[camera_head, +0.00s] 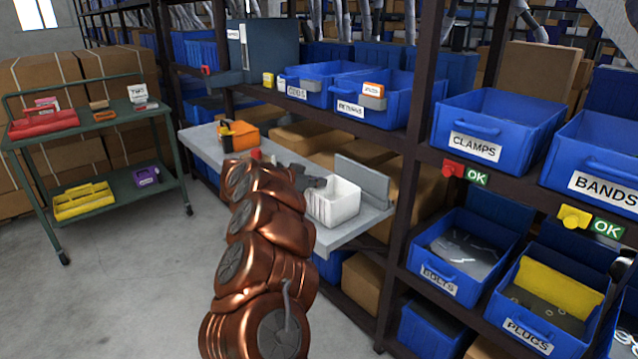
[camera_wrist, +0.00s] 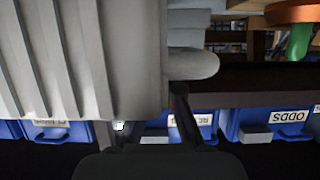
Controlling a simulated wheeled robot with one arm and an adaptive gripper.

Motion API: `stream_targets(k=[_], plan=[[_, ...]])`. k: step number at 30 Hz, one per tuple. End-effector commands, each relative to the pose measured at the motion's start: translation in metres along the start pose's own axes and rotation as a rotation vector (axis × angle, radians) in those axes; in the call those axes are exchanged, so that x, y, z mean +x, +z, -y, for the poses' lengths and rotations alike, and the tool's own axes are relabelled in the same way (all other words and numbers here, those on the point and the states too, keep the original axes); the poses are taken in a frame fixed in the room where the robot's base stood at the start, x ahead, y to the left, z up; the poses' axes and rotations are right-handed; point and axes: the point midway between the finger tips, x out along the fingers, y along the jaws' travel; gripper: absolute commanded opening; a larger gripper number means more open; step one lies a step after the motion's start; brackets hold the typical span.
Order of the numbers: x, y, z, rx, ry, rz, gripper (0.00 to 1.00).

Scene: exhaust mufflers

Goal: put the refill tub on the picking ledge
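The white open tub (camera_head: 333,203), which I take for the refill tub, is upright at the right part of the grey ledge (camera_head: 207,143), in front of a raised grey plate. I cannot tell whether its base touches the ledge. My gripper (camera_head: 318,181) is at the tub's left upper edge. In the wrist view, which looks upside down, a pale ribbed wall (camera_wrist: 75,60), probably the tub's, fills the left. One dark finger of my gripper (camera_wrist: 180,112) is close to it. The other finger is not clear, so I cannot tell whether the gripper holds the tub.
An orange tool case (camera_head: 240,136) stands at the ledge's left. Blue bins labelled ODDS (camera_head: 309,82) and RETURNS (camera_head: 375,97) are on the shelf above. A dark rack post (camera_head: 415,150) rises right of the ledge. A green cart (camera_head: 105,125) stands left, with open floor between.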

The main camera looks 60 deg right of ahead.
Motion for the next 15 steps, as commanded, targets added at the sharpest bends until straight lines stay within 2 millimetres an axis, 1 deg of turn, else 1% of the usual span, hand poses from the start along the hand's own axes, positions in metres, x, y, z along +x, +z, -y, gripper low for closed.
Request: stream_targets(k=[11,12,15], plan=[[0.0009,0.0021,0.0,-0.001,0.0,-0.001,0.0],[0.0012,0.0026,0.0,0.0,0.0,0.0,0.09],[0.0012,0.0025,0.0,0.001,0.0,-0.001,0.19]])
